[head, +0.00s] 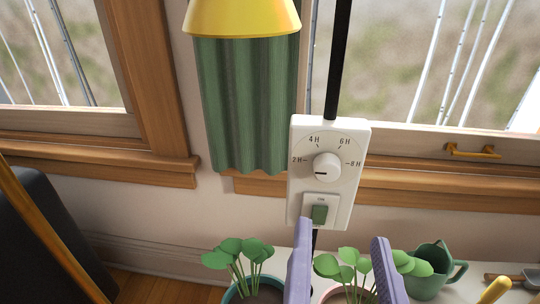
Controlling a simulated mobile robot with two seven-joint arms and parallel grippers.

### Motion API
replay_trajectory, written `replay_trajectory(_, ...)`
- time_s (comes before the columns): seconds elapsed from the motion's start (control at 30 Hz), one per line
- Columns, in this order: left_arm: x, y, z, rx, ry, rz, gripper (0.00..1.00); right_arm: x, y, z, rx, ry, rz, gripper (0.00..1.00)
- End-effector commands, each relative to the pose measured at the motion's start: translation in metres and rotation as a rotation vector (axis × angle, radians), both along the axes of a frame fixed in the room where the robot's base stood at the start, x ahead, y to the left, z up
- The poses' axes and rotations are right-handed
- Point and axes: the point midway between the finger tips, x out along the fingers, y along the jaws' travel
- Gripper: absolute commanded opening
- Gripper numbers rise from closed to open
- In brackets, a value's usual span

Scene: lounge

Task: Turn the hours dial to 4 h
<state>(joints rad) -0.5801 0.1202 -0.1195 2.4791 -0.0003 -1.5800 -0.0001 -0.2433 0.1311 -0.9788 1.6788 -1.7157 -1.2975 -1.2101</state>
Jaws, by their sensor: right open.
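The white timer box (297,200) hangs on a black pole in front of the window wall. Its round white hours dial (328,164) sits in the upper half, with 2 H, 4 H, 6 H and 8 H marked around it. The dark pointer line on the dial points left and slightly down, near or just below the 2 H mark. A green switch (319,214) sits on the lower half. My right gripper (341,232) is open, its two purple fingers apart below the box, not touching the dial. My left gripper is not in view.
Potted plants (240,262) stand below the box on a light surface, one of them between my fingers. A green watering can (430,270) is at right. A yellow lampshade (242,18) and a green curtain (240,100) are at upper left of the box.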

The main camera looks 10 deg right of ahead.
Motion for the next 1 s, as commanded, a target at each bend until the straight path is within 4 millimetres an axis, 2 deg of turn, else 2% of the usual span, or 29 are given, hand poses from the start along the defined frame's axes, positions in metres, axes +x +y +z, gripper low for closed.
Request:
replay_trajectory(0.03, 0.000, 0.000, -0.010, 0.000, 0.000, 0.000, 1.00, 0.000, 0.003, -0.009, -0.020, -0.007, 0.012, 0.72)
replay_trajectory(0.17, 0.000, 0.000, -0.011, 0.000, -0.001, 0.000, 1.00, 0.005, 0.004, -0.007, -0.043, -0.015, 0.024, 0.72)
replay_trajectory(0.27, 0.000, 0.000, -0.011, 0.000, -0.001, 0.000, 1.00, 0.018, 0.000, -0.006, -0.041, -0.017, 0.023, 0.72)
replay_trajectory(0.5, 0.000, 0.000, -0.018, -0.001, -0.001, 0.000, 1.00, 0.063, -0.013, -0.006, -0.040, -0.018, 0.022, 0.72)
replay_trajectory(0.7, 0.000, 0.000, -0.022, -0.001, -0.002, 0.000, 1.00, 0.088, -0.020, -0.007, -0.039, -0.014, 0.024, 0.72)
replay_trajectory(1.0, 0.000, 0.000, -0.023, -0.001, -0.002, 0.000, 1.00, 0.095, -0.022, -0.006, -0.038, -0.012, 0.022, 0.72)
